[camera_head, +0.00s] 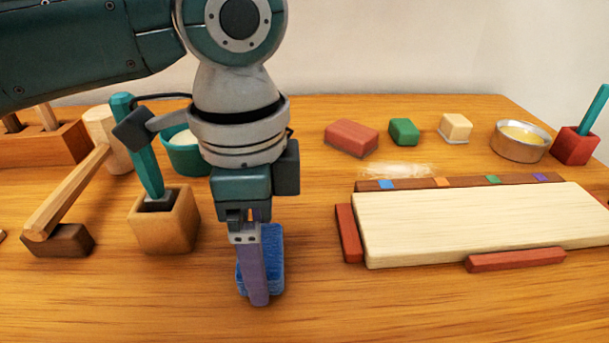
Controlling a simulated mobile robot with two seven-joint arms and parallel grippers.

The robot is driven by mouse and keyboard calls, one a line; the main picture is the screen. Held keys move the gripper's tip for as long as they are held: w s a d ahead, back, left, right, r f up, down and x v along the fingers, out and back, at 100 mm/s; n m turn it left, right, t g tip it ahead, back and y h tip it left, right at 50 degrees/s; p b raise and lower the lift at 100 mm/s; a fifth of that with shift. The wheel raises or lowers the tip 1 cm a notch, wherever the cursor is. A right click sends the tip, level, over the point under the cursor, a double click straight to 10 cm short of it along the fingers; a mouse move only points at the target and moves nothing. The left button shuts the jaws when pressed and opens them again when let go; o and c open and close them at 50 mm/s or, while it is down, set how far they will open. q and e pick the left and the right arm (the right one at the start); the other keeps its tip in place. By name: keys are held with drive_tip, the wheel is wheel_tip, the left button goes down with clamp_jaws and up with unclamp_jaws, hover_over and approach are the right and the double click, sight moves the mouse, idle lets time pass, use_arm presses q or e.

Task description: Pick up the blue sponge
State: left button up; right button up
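The blue sponge (274,258) is in the head view, a little left of centre near the front of the wooden table. My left gripper (254,290) points down at it, with one purple finger in front of the sponge's near left side. The other finger is hidden, so I cannot tell whether the gripper is open or shut on the sponge. I also cannot tell whether the sponge touches the table. My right gripper is not in view.
A wooden block holder (165,222) with a teal-handled tool and a mallet (70,195) stand left of the gripper. A teal bowl (184,156) is behind the arm. A pale board (480,220) with red strips lies right. The front table is clear.

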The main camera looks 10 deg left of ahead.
use_arm(q)
drive_tip(key=shift+c, duration=1.2)
drive_tip(key=shift+r, duration=0.1)
wheel_tip(320, 180, up, 20)
drive_tip(key=p, duration=0.4)
